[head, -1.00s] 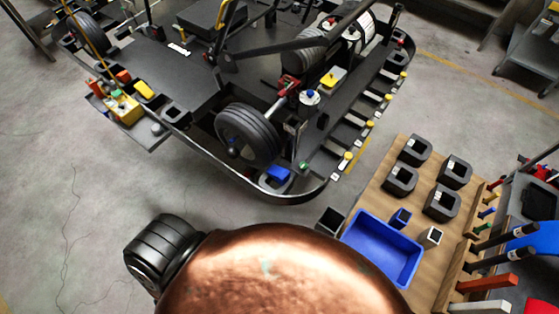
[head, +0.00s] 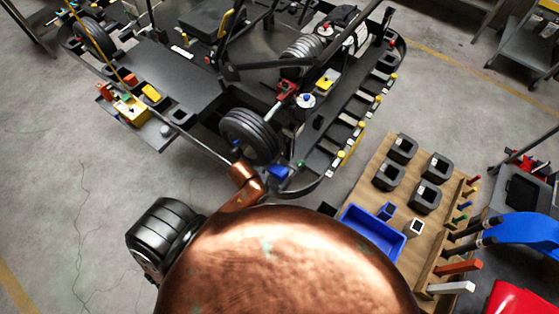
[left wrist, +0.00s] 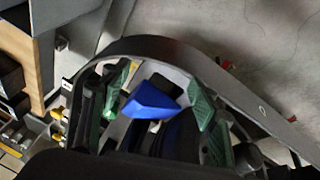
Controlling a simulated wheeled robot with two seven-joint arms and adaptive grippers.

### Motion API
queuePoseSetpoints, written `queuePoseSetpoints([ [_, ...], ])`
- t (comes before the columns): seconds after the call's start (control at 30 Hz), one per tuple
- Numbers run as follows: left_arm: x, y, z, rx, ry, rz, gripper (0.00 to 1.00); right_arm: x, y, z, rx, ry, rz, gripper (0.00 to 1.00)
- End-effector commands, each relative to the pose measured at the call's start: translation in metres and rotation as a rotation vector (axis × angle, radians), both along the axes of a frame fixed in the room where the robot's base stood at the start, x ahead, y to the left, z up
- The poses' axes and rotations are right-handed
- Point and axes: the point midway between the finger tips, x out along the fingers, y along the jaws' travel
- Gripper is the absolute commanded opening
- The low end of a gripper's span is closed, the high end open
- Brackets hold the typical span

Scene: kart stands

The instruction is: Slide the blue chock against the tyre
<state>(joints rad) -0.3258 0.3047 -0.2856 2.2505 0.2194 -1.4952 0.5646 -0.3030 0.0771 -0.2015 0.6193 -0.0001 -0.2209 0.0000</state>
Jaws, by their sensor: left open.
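The blue chock (head: 277,172) sits low beside the kart's near front tyre (head: 249,136), at its lower right in the head view; I cannot tell whether they touch. In the left wrist view the chock (left wrist: 150,100) lies between the green-padded fingers of my left gripper (left wrist: 165,82). The gripper is open, with a finger on either side of the chock. Any contact with the chock is unclear. In the head view the gripper itself is hidden behind my copper arm, whose end reaches close to the tyre and chock. My right gripper is out of view.
The kart's curved black bumper (head: 310,190) runs in front of the chock and also arches across the left wrist view (left wrist: 170,45). A wooden bench (head: 365,190) with a blue tray (head: 372,238) and several dark blocks stands at right. Bare floor (head: 60,190) lies at left.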

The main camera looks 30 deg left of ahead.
Motion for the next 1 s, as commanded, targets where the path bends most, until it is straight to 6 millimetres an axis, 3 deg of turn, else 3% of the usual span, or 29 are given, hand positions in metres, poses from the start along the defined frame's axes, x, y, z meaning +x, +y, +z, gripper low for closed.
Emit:
queuePoseSetpoints([
  [0.2,0.042,-0.04,0.013,-0.126,0.094,0.184,0.55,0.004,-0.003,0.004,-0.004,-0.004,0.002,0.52],
  [0.33,0.062,-0.049,0.016,-0.162,0.198,0.379,0.55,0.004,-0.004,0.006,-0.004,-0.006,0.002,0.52],
  [0.47,0.077,-0.039,0.02,-0.151,0.288,0.619,0.55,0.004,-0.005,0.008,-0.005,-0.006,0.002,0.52],
  [0.7,0.095,-0.001,0.032,-0.094,0.355,1.012,0.55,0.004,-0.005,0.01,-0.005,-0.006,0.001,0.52],
  [1.0,0.099,0.012,0.036,-0.078,0.363,1.148,0.55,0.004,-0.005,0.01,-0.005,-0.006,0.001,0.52],
])
